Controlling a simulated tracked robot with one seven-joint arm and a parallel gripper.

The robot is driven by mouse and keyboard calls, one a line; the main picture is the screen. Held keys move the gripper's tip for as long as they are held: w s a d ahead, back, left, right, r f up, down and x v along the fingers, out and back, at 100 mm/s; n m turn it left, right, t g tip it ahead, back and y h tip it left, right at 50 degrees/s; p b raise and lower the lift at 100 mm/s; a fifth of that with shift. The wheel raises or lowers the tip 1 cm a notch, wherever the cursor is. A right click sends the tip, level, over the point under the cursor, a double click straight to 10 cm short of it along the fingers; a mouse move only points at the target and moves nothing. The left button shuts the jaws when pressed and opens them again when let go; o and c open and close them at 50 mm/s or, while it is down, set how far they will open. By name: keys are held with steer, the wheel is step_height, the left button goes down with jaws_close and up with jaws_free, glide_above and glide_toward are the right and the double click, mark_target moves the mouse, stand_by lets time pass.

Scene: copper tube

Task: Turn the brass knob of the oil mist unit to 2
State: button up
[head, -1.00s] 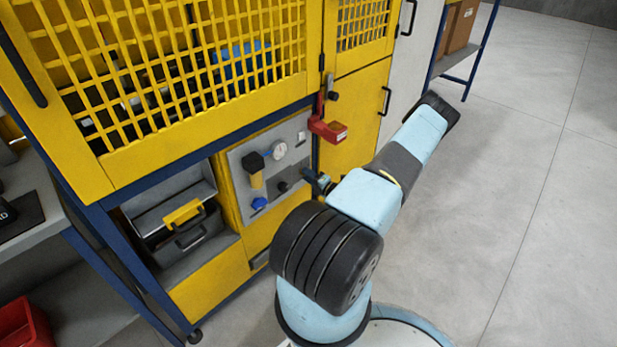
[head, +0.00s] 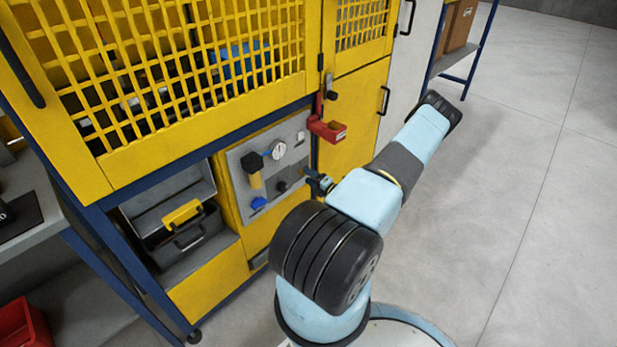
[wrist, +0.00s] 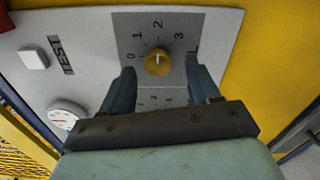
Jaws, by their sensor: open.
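In the head view my gripper (head: 319,183) is by the right edge of the grey panel (head: 238,160); the knob cannot be made out there.
The panel carries a round gauge (head: 279,150), a black-topped filter (head: 254,168) and a blue knob (head: 258,203). A white button (wrist: 33,58) shows in the wrist view. A red bracket (head: 327,130) juts out above my gripper. Open floor lies right.

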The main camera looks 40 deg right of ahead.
steer(key=s+d, duration=0.1)
steer(key=s, duration=1.1)
steer(key=shift+s, duration=0.25)
